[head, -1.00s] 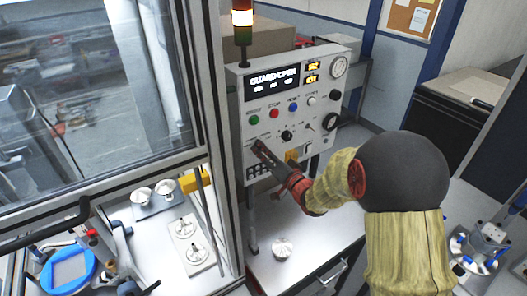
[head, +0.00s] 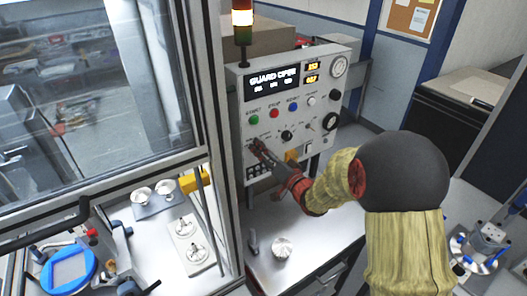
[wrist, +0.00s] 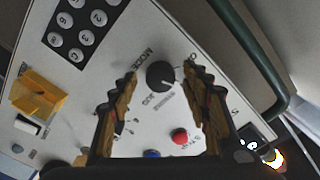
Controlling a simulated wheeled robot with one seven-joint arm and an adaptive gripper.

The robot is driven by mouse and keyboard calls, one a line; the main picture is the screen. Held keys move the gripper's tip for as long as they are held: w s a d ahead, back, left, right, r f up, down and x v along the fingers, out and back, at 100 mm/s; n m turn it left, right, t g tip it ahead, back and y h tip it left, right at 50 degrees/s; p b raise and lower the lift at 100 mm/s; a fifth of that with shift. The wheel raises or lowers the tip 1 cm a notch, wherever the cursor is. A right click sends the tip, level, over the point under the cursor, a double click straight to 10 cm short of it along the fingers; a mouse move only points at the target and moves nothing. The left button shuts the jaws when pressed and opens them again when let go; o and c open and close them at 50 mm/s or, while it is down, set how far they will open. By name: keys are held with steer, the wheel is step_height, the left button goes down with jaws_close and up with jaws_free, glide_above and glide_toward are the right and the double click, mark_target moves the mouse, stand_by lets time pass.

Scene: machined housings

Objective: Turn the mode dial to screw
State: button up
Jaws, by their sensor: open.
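The mode dial (wrist: 161,75) is a round black knob on the light grey control panel (head: 240,160), with MODE printed beside it. Its pale pointer mark faces the lower right in the wrist view. Other small print lies around it, too blurred to read surely. My gripper (wrist: 161,88) is open, with one finger on each side of the dial; I cannot tell whether either touches it. In the head view my gripper (head: 257,147) is at the panel's lower left and hides the dial.
A keypad (wrist: 82,24), a yellow cover (wrist: 40,93), a red button (wrist: 180,137) and a blue button (wrist: 152,154) are near the dial. Another black knob (head: 287,136) is to the right. The guard frame (head: 222,150) stands close on the left.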

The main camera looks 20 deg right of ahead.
steer(key=v, duration=1.2)
